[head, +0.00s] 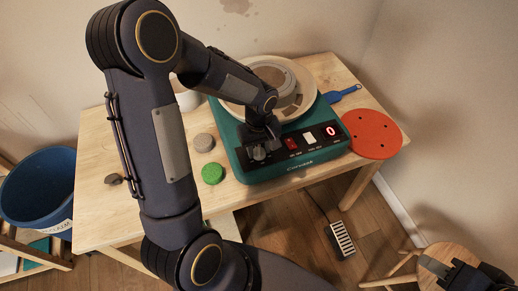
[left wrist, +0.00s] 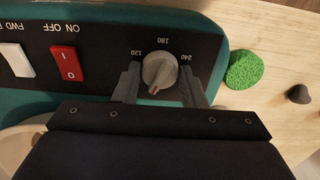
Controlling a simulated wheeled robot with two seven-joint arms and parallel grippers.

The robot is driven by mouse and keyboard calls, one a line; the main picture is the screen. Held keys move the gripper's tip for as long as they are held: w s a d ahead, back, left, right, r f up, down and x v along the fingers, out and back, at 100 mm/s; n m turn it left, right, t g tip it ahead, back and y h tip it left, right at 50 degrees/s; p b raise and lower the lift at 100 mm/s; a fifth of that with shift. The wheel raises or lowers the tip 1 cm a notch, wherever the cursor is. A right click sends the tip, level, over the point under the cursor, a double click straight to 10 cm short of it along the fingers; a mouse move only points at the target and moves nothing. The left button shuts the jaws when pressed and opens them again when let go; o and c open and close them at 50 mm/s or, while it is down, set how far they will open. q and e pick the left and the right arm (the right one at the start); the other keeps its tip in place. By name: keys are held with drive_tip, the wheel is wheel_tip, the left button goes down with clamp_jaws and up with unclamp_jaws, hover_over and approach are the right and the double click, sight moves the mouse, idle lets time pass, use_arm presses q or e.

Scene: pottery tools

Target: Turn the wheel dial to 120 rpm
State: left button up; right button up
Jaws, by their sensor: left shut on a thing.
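The wheel dial (left wrist: 160,69) is a round grey knob with a red-tipped pointer on the black panel of the teal pottery wheel (head: 240,163). In the left wrist view the marks 120, 180 and 240 appear upside down around the dial, and its pointer faces down the picture, away from 180. My left gripper (left wrist: 160,84) is shut on the dial, one finger on each side; from the head the dial (head: 259,153) shows just below the fingers. The red display (head: 331,131) reads 0. My right gripper (head: 455,276) is at the lower right, partly cut off.
A red switch (left wrist: 68,64) and a white switch (left wrist: 17,60) sit beside the dial. A green sponge (head: 212,173), a grey round piece (head: 204,142) and an orange-red disc (head: 372,134) lie on the wooden table (head: 95,205). A blue bucket (head: 40,187) stands left; a stool (head: 445,258) stands right.

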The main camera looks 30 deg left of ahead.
sight(259, 150)
use_arm(q)
drive_tip(key=m, duration=0.4)
drive_tip(key=shift+m+b, duration=0.3)
drive_tip(key=shift+b, duration=0.1)
drive_tip(key=m, duration=0.4)
drive_tip(key=shift+m, duration=0.3)
drive_tip(key=m, duration=0.4)
drive_tip(key=shift+m, duration=0.3)
drive_tip(key=m, duration=0.4)
drive_tip(key=shift+m, duration=0.4)
drive_tip(key=o, duration=1)
drive_tip(key=shift+r+p, duration=0.4)
drive_tip(key=shift+r, duration=3.55)
